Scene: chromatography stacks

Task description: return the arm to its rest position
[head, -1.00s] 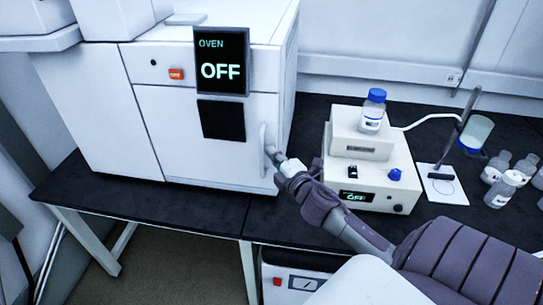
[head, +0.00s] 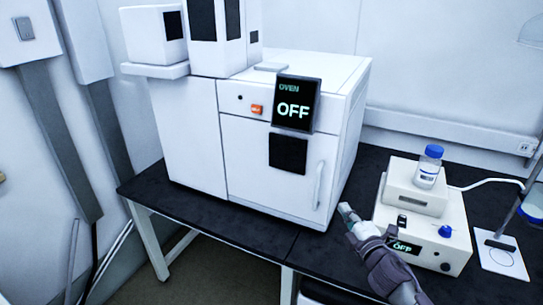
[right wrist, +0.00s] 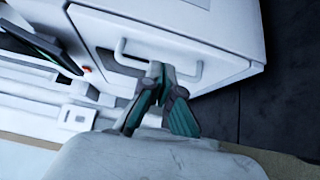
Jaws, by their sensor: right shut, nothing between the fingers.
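My right gripper (head: 346,211) is shut and empty in the head view. It is in front of the white oven (head: 265,178), to the right of and below the upright handle (head: 319,185) on the oven door, with a visible gap between them. In the right wrist view my gripper's fingers (right wrist: 156,72) are together and overlap the handle (right wrist: 188,76) in the picture. The oven door is closed and its display (head: 297,103) reads OFF. My left gripper is not in view.
A white device (head: 429,232) reading OFF stands just right of my right arm, with a blue-capped bottle (head: 428,166) on top. A stand with a white base (head: 502,257) is at the far right. The black bench (head: 230,222) is bare in front of the oven.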

